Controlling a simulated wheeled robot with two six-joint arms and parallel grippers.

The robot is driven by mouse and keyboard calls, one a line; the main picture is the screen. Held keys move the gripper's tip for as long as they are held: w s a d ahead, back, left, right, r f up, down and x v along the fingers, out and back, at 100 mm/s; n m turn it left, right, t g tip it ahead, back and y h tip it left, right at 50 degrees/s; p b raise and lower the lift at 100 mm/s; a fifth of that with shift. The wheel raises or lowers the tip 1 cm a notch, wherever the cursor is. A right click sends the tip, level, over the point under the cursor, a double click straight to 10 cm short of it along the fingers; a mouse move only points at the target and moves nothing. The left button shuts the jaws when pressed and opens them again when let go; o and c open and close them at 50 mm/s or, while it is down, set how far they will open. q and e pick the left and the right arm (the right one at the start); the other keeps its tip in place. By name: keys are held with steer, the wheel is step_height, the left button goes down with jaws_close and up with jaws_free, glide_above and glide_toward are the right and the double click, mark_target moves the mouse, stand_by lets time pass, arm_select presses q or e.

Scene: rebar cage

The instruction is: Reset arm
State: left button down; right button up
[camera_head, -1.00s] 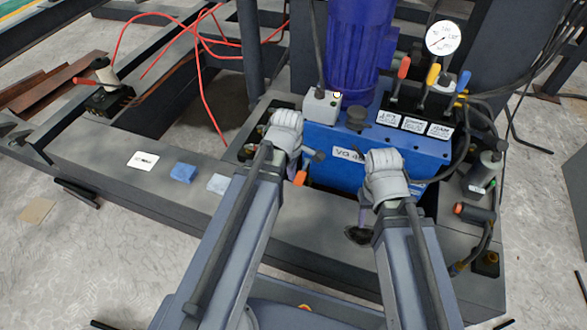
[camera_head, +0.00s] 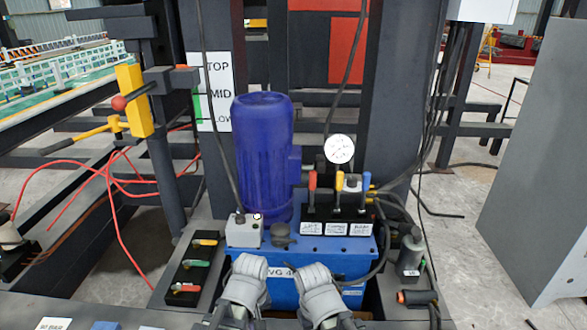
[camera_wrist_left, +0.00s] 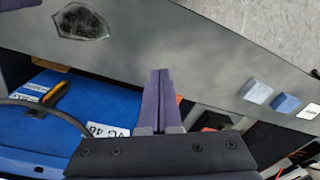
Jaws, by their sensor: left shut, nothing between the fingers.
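My left gripper (camera_head: 250,264) is low in the head view, in front of the blue hydraulic unit (camera_head: 348,258), overlapping its "VG 46" label. In the left wrist view its two fingers (camera_wrist_left: 160,76) are pressed together, with nothing between them. They point over a grey surface beside the blue unit (camera_wrist_left: 85,106). My right gripper (camera_head: 314,272) is just to the right of the left one, in front of the same unit. Its fingertips do not show clearly. Both forearms are mostly cut off by the lower picture edge.
A blue motor (camera_head: 265,160), a pressure gauge (camera_head: 340,149) and coloured levers (camera_head: 338,190) stand on the unit. Left of it is a panel with small valve handles (camera_head: 190,265). A grey cabinet (camera_head: 540,170) stands at right.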

arm_select(q)
steer(key=s+d+r+m+p, duration=0.2)
steer(key=s+d+m, duration=0.2)
steer(key=m, duration=0.5)
step_height(320, 180, up, 35)
steer(key=p, duration=3.5)
steer(key=shift+w+d+r+y, duration=0.15)
steer(key=shift+d+r+y, duration=0.05)
steer(key=shift+y, duration=0.1)
arm_select(e)
step_height(320, 180, up, 37)
steer(key=shift+r, duration=0.15)
